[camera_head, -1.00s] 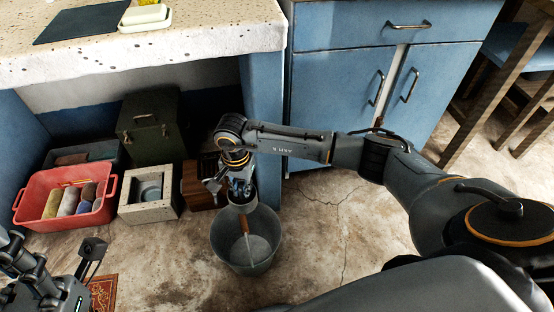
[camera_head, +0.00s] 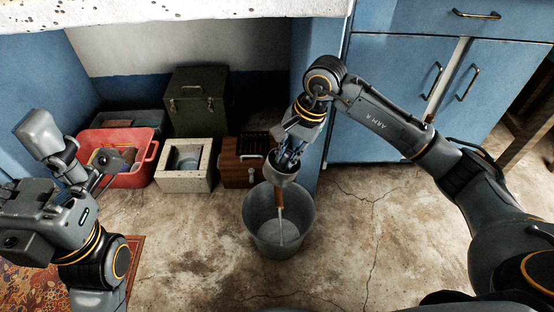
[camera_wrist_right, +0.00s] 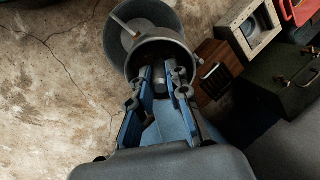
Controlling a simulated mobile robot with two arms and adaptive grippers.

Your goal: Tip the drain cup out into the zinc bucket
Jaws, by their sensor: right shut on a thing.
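My right gripper (camera_head: 284,158) is shut on the drain cup (camera_head: 281,174), a small grey metal cup. The cup is over the back part of the zinc bucket (camera_head: 260,233), a round grey pail on the floor. In the right wrist view the cup (camera_wrist_right: 150,48) sits between the fingertips and overlaps the bucket (camera_wrist_right: 112,42). I cannot tell how far the cup is tilted, or what is in it. A brown-handled tool (camera_head: 281,215) stands leaning in the bucket. My left gripper (camera_head: 112,165) is at the left, in front of the red crate, away from the bucket; its jaw opening is unclear.
A red crate (camera_head: 139,180), a pale stone block with a round recess (camera_head: 185,181), a brown wooden box (camera_head: 237,178) and a green case (camera_head: 197,120) stand under the trough. Blue cabinets (camera_head: 390,90) are at the back right. The floor (camera_head: 350,240) right of the bucket is clear.

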